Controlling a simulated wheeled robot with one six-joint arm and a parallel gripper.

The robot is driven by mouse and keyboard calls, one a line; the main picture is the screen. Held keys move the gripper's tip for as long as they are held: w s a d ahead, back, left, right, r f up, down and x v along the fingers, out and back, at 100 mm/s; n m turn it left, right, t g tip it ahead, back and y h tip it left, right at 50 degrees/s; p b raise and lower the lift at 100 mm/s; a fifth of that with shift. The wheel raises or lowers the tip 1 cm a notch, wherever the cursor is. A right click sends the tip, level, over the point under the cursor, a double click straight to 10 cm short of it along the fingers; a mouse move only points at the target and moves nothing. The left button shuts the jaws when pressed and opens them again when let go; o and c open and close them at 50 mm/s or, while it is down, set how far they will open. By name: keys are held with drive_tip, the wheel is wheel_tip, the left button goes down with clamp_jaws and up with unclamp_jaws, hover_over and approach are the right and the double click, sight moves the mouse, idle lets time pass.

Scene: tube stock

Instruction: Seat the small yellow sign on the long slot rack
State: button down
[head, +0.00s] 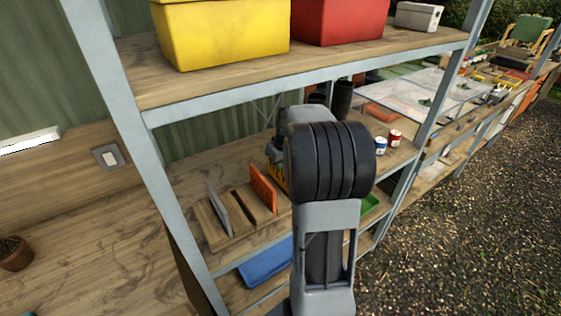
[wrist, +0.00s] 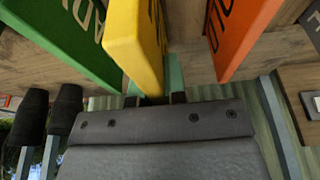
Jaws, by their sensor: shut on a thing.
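The long slot rack (head: 258,207) is a wooden block on the middle shelf in the head view. A grey sign (head: 219,211) and an orange sign (head: 263,188) stand upright in it, with an empty slot between them. My gripper (wrist: 155,88) is shut on the yellow sign (wrist: 137,40) in the wrist view. The yellow sign is between a green sign (wrist: 62,40) and the orange sign (wrist: 238,35), apart from both at the visible parts. In the head view my arm mostly hides the yellow sign and the gripper. I cannot tell whether its bottom edge touches the rack.
A yellow bin (head: 220,35) and a red bin (head: 338,20) stand on the upper shelf. Grey shelf posts (head: 125,130) flank the bay. Two small cans (head: 394,138) stand right of my arm. A blue tray (head: 266,262) is lower down.

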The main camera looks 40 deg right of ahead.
drive_tip(key=shift+f+b, duration=1.25)
drive_tip(key=shift+f, duration=0.5)
drive_tip(key=shift+f, duration=0.25)
drive_tip(key=c, duration=1.1)
unclamp_jaws()
drive_tip(key=shift+r, duration=0.1)
drive_tip(key=b+v, duration=0.1)
drive_tip(key=v, duration=1.2)
drive_tip(key=shift+r, duration=0.35)
